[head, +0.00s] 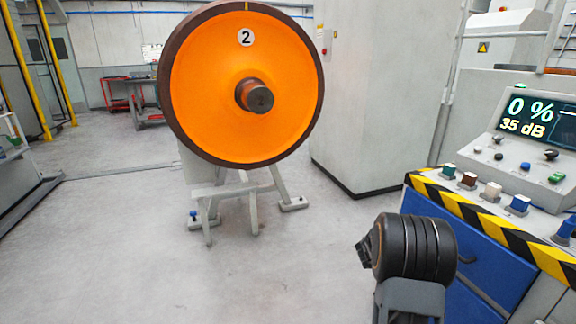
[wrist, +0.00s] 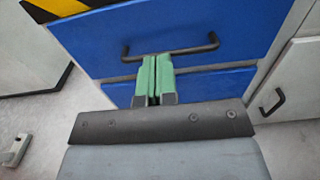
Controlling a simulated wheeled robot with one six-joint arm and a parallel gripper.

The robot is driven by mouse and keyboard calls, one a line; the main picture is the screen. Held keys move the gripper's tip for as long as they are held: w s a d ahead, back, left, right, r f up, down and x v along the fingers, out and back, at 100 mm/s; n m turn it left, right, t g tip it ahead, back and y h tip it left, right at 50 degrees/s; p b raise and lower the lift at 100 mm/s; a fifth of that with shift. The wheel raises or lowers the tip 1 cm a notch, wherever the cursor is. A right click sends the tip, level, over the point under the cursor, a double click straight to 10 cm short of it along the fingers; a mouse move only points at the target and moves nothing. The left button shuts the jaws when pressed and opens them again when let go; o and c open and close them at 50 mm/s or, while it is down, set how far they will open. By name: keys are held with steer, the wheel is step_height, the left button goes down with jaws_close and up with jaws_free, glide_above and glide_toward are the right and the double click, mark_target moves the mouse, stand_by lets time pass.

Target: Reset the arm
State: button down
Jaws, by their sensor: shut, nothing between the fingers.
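My gripper (wrist: 154,80) shows in the wrist view with its two green fingers side by side and touching. It is shut and empty. It points at the blue drawer cabinet (wrist: 200,35), with the fingertips close to a black drawer handle (wrist: 172,50) in the picture. I cannot tell whether they touch it. In the head view my arm stands at the lower right, in front of the control desk (head: 490,240); the gripper's fingers are not visible there.
The desk has a striped edge, several knobs and a screen (head: 533,117) reading 0 % and 35 dB. An orange wheel (head: 210,95) marked 2 stands on a grey stand (head: 255,205) at centre. A tall grey cabinet (head: 375,90) is behind. The floor at lower left is clear.

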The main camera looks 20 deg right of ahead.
steer(key=s+a+r+m+g+y+p, duration=0.1)
steer(key=s+a+r+m+y+p, duration=0.25)
steer(key=a+r+p, duration=0.35)
steer(key=s+a+r+m+g+y+p, duration=0.1)
steer(key=s+a+r+m+y+p, duration=0.1)
steer(key=a+r+m+p, duration=0.45)
steer(key=s+a+r+m+t+y+p, duration=0.1)
steer(key=s+a+r+m+y+p, duration=0.1)
steer(key=a+r+p, duration=0.4)
steer(key=s+a+r+m+t+y+p, duration=0.2)
steer(key=a+r+y+p, duration=0.4)
steer(key=a, duration=0.4)
steer(key=s+a+r+m+t+y+p, duration=0.1)
steer(key=s+a+r+m+y+p, duration=0.3)
steer(key=a+r+p, duration=0.2)
steer(key=shift+s+a+r+m, duration=0.15)
steer(key=shift+a+r+m, duration=0.3)
steer(key=shift+a, duration=0.8)
steer(key=shift+r, duration=0.1)
